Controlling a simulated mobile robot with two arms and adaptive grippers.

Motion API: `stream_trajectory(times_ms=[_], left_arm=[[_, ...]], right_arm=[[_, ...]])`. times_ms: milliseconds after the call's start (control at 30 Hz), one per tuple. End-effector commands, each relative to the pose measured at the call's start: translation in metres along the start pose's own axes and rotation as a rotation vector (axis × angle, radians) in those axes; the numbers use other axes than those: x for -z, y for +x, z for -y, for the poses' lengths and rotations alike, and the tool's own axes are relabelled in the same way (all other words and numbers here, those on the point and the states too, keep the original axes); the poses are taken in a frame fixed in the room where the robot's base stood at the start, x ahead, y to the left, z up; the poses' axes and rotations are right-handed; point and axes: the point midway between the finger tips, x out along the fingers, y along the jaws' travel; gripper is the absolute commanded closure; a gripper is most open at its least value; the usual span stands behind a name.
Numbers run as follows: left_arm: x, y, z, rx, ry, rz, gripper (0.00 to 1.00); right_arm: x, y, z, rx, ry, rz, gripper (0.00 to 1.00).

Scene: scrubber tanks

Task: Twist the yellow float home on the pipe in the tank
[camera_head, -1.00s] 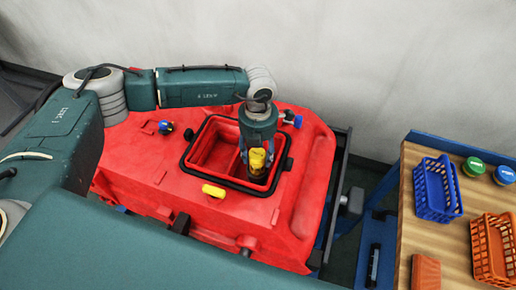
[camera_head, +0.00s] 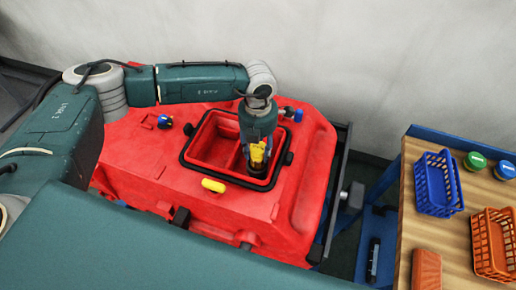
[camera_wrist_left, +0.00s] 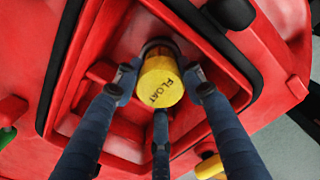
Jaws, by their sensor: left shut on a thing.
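The yellow float (camera_head: 257,153) stands in the right part of the red tank's (camera_head: 212,140) black-rimmed opening. My right gripper is not in view.
A yellow handle (camera_head: 213,186) lies on the tank top in front of the opening. Blue knobs (camera_head: 164,122) stand beside the opening. A wooden table (camera_head: 440,235) at right carries a blue basket (camera_head: 437,184), an orange basket (camera_head: 492,245), an orange block (camera_head: 426,271) and lidded jars (camera_head: 475,161).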

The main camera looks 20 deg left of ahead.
Motion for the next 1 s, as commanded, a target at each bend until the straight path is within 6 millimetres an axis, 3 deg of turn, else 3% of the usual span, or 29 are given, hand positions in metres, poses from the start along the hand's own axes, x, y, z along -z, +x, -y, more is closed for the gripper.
stream_trajectory(times_ms=[200, 500, 733, 1000], left_arm=[[-0.001, 0.002, 0.001, 0.0, 0.185, 0.005, 0.87], [-0.001, 0.0, 0.001, 0.001, 0.216, 0.003, 0.87], [-0.001, 0.002, 0.002, 0.001, 0.405, 0.004, 0.87], [0.0, 0.0, 0.002, 0.001, 0.434, 0.002, 0.87]], right_arm=[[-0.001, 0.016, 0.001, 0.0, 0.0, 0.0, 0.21], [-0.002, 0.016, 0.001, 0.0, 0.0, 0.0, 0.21], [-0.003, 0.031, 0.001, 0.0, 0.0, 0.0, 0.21], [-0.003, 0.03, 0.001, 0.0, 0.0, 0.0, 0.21]])
